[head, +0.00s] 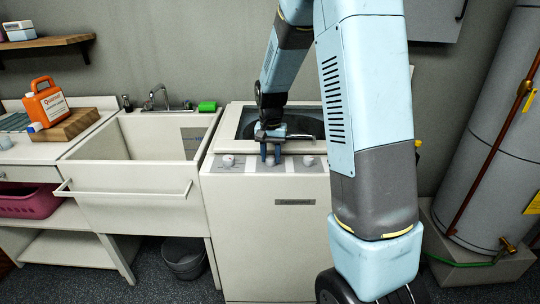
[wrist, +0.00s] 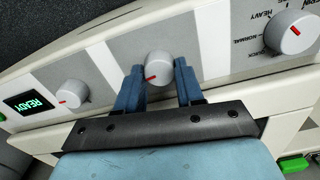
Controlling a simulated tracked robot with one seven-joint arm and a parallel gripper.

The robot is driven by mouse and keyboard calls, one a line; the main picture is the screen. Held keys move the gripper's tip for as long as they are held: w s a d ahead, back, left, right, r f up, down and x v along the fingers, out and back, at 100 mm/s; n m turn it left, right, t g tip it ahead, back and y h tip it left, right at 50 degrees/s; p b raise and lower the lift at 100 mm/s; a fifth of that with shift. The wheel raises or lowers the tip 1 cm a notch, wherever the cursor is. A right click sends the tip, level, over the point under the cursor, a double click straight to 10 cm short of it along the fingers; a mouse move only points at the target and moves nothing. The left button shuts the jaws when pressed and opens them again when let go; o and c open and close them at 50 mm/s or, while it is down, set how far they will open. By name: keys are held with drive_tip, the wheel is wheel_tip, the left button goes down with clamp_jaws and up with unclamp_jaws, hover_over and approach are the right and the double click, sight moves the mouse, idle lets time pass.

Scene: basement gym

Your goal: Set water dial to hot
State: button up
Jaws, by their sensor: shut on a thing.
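The washing machine's front panel (wrist: 222,42) carries three round grey-white dials. The middle dial (wrist: 158,67) has a red pointer mark aimed down-left in the wrist view. My gripper (wrist: 160,84) is shut on this middle dial, with one blue finger on each side. In the head view my gripper (head: 270,153) reaches down to the middle of the panel and hides that dial. The other two dials are the left one (head: 227,160) and the right one (head: 308,161). No readable label shows around the middle dial.
A white sink (head: 130,165) with a green sponge (head: 207,106) stands left of the washer. A grey tank (head: 485,130) stands at right.

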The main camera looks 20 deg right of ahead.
sight(271, 157)
drive_tip(key=shift+w+m, duration=0.1)
drive_tip(key=shift+m, duration=0.6)
drive_tip(key=o, duration=1)
drive_tip(key=shift+o, duration=0.2)
drive_tip(key=shift+r, duration=0.1)
wheel_tip(271, 157, up, 14)
drive_tip(key=shift+f, duration=0.25)
